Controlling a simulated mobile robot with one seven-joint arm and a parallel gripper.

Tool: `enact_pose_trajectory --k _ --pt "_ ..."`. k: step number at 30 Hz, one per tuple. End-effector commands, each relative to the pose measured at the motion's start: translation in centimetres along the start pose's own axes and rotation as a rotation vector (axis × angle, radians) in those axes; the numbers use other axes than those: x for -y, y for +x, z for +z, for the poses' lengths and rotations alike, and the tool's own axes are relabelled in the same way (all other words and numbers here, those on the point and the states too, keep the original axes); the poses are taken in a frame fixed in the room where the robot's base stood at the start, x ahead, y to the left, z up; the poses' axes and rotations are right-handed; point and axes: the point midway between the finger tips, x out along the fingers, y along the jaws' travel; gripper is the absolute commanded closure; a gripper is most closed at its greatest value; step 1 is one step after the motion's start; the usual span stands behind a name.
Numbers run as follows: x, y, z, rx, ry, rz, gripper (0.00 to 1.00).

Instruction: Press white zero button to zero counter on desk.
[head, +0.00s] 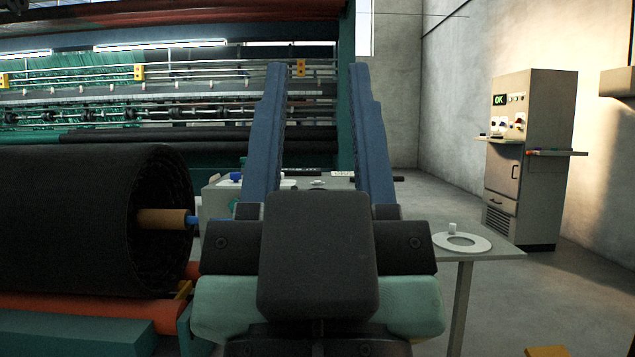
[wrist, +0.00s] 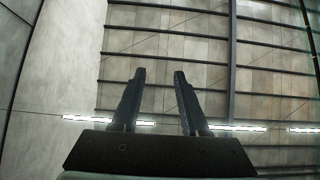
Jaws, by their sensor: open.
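A pale grey desk (head: 501,240) stands beyond and below my gripper in the head view; my own parts hide its middle. Near its far edge lies a dark flat item (head: 300,172) with small pale marks, and a small white piece (head: 318,183) sits in front of it. I cannot tell whether either is the counter or its zero button. My gripper (head: 317,70) points upward with its two dark fingers wide apart and nothing between them. The wrist view shows the open gripper (wrist: 159,74) against the ceiling and wall, with no desk in sight.
A white ring (head: 440,242) with a small white cylinder lies at the desk's right end. A large black netting roll (head: 80,220) stands at left, before the green machine. A control cabinet (head: 535,150) stands at back right. The floor between desk and cabinet is clear.

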Motion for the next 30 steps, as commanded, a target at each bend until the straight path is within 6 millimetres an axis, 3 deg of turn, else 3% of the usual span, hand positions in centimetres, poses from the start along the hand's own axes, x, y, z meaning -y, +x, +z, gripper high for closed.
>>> enact_pose_trajectory --k 1,7,30 --pt "0.00 0.00 -0.01 0.000 0.000 0.000 0.67" --pt "0.00 0.00 -0.01 0.000 0.000 0.000 1.00" --pt "0.00 0.00 -0.01 0.000 0.000 0.000 1.00"
